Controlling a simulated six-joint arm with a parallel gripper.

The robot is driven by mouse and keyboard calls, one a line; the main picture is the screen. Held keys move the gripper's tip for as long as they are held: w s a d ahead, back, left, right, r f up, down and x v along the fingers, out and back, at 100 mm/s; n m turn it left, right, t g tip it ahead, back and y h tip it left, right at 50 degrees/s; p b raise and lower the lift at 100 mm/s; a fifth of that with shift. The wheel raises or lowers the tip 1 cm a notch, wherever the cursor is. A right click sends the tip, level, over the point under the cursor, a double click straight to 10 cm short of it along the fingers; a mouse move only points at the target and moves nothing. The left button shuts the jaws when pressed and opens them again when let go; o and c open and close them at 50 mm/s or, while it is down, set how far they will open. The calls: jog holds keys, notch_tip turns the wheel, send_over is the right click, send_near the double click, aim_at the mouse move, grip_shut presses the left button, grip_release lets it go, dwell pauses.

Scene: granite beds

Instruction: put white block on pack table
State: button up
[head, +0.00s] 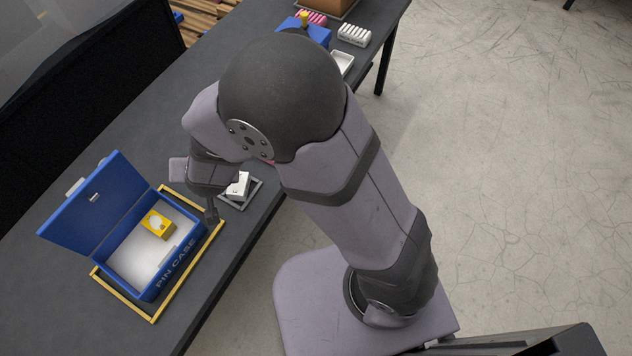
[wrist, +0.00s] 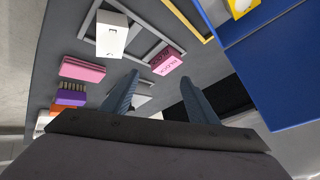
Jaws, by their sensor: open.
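The white block (head: 238,187) stands in a grey frame (head: 232,206) on the dark table (head: 200,318), partly behind my arm. In the wrist view a white block (wrist: 111,37) with small dark marks on its near face is at the upper left, by a pale grey frame (wrist: 150,12). My gripper (wrist: 160,93) is open, with nothing between its fingers. In the head view my gripper (head: 211,217) hangs low between the blue case and the grey frame, apart from the white block. No label shows which surface is the pack table.
The open blue pin case (head: 113,220) holds a yellow block (head: 157,224) and stands inside a yellow frame (head: 126,306). The wrist view shows pink blocks (wrist: 83,69) (wrist: 167,61) and a purple block (wrist: 71,93).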

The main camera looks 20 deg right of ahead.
jog(key=s+d+r+g+h, duration=0.1)
jog(key=s+d+g, duration=0.1)
jog(key=s+d, duration=0.3)
jog(key=s+d+r+n+g, duration=0.1)
jog(key=s+d+g, duration=0.2)
jog(key=d, duration=1)
jog(key=s+d+r+n+g+h, duration=0.1)
jog(key=s+d+g, duration=0.1)
jog(key=s+d, duration=0.5)
jog(key=d, duration=0.2)
jog(key=shift+s+d+r+h, duration=0.15)
jog(key=shift+d+r+h, duration=0.15)
jog(key=shift+d+r, duration=0.05)
notch_tip(320, 180, up, 16)
jog(key=p, duration=1.6)
jog(key=shift+r, duration=0.25)
